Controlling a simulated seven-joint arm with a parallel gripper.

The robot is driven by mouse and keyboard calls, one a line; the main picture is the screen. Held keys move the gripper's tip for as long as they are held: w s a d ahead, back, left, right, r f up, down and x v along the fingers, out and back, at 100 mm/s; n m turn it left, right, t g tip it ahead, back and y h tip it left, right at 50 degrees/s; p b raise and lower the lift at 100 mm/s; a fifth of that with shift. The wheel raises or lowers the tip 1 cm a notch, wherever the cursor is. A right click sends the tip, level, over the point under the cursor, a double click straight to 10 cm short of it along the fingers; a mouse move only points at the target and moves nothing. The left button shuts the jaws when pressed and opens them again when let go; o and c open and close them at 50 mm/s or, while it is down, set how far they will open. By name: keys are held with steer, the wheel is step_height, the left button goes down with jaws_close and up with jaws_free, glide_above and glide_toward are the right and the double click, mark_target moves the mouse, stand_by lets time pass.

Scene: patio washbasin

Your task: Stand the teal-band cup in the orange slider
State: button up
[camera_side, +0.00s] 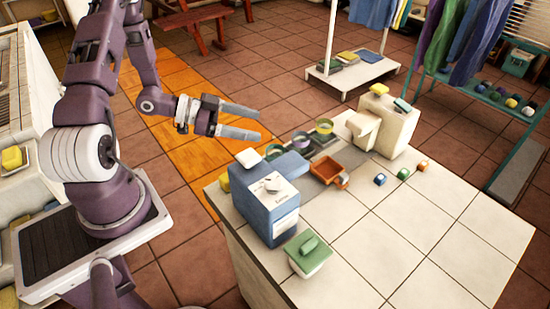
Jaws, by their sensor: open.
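The orange slider (326,170) is a small open tray on the tiled counter, between the blue dispenser and the cream one. It looks empty. A cup with a teal-green rim (273,151) stands behind the blue dispenser, which hides its lower part; it looks like the teal-band cup. A purple-rimmed cup (300,139) and a yellow-rimmed cup (324,126) stand in a row to its right. My gripper (260,124) is open and empty, in the air at upper left of the cups, its fingers pointing right.
The blue dispenser box (268,212) stands at the counter's near left, with a green-lidded box (308,254) beside it. The cream dispenser (389,128) stands at the back right. Several small coloured pieces (403,174) lie right of the slider. The counter's right front (425,240) is clear.

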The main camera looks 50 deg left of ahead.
steer(key=w+a+f+n+g+y, duration=0.2)
steer(key=w+a+n+g+y, duration=0.1)
steer(key=a+n+y, duration=0.25)
steer(key=w+a+f+n+g+y, duration=0.2)
steer(key=w+a+f+n+y, duration=0.15)
steer(key=a+n, duration=0.3)
step_height(320, 180, up, 8)
steer(key=n+g+h, duration=0.2)
steer(key=n+g, duration=0.4)
steer(key=n, duration=1.1)
glide_above(275, 152)
steer(key=d, duration=0.1)
steer(key=f, duration=0.4)
steer(key=s+f, duration=0.1)
steer(key=f, duration=0.7)
steer(key=shift+s+d+f, duration=0.15)
steer(key=shift+d+f, duration=0.05)
steer(key=shift+d, duration=0.1)
steer(key=c, duration=1.5)
step_height(275, 152, up, 9)
steer(key=w+d+r, duration=0.1)
steer(key=w+d, duration=0.8)
steer(key=d, duration=0.2)
steer(key=f, duration=0.9)
steer(key=shift+w+f, duration=0.2)
steer(key=shift+w, duration=0.05)
